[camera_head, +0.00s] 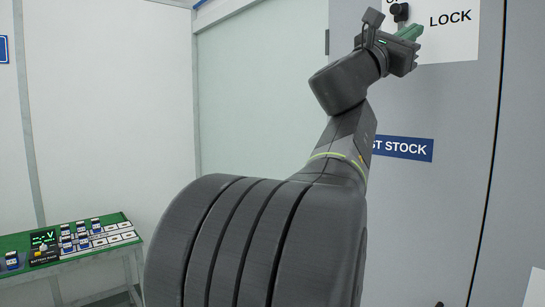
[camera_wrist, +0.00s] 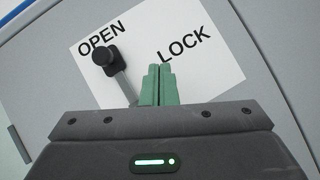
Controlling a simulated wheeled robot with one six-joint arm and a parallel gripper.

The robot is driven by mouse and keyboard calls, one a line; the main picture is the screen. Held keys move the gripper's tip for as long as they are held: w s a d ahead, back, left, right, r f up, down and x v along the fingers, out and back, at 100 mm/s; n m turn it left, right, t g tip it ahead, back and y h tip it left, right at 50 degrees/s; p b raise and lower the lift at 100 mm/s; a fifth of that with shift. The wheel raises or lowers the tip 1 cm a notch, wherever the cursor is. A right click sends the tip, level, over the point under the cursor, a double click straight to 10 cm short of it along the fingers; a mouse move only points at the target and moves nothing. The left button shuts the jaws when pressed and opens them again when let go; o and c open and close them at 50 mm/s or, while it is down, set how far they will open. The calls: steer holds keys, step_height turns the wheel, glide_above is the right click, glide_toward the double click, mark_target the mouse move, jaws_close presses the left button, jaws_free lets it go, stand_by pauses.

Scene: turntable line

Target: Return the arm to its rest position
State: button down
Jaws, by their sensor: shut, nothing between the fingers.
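My gripper (camera_head: 411,32) is raised at the upper right of the head view, in front of a grey cabinet door (camera_head: 465,190). In the wrist view my gripper's green fingers (camera_wrist: 160,84) are together with nothing between them. Behind them is a white label (camera_wrist: 215,65) reading OPEN and LOCK. A black knob with a grey lever (camera_wrist: 105,57) sits on the label, just left of the fingers, with its lever end partly behind them. I cannot tell whether the fingers touch the lever.
A blue sign (camera_head: 408,149) ending in "ST STOCK" is on the door, partly behind my arm. A green-topped table (camera_head: 70,262) with a meter and several small batteries stands at the lower left. White wall panels (camera_head: 110,100) stand behind it.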

steer(key=shift+f+m+g+p, duration=0.15)
steer(key=shift+f+m+g, duration=0.1)
steer(key=shift+m+g, duration=0.55)
steer(key=shift+f+m+g+p, duration=0.2)
steer(key=shift+m+g, duration=0.4)
steer(key=shift+m, duration=0.4)
steer(key=shift+n+t, duration=0.3)
